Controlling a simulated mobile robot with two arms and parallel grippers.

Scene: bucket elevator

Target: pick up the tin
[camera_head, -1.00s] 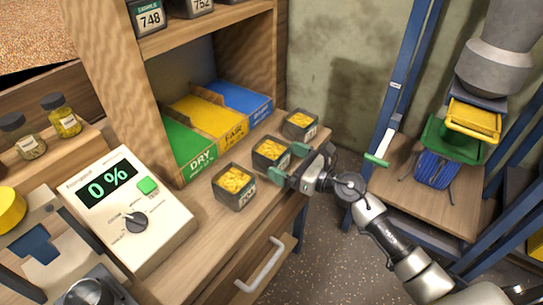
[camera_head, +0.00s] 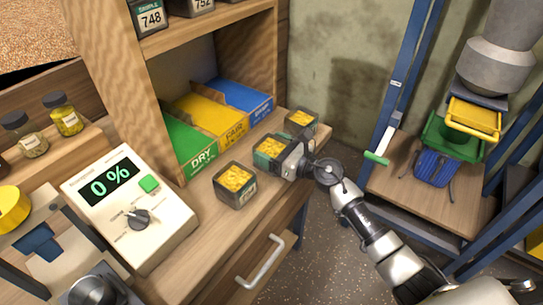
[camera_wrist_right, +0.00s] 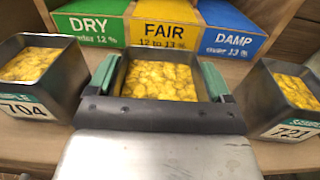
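Three dark tins of yellow grain stand in a row on the wooden counter. The middle tin (camera_head: 272,145) is between the green-padded fingers of my right gripper (camera_head: 269,153). In the right wrist view, this tin (camera_wrist_right: 160,78) sits between the two green pads of the gripper (camera_wrist_right: 158,85), one on each side and very close to its walls. Whether the pads press on it cannot be told. The tin still stands on the counter. The near tin (camera_head: 235,185) is labelled 704 in the wrist view (camera_wrist_right: 40,75). The far tin (camera_head: 301,122) is labelled 721 (camera_wrist_right: 290,95). My left gripper is out of view.
Green DRY, yellow FAIR and blue DAMP bins (camera_head: 218,124) stand behind the tins. A moisture meter (camera_head: 130,205) reading 0 % is at the left. A drawer handle (camera_head: 262,262) is below the counter edge. Blue frames and a bucket (camera_head: 452,138) stand at the right.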

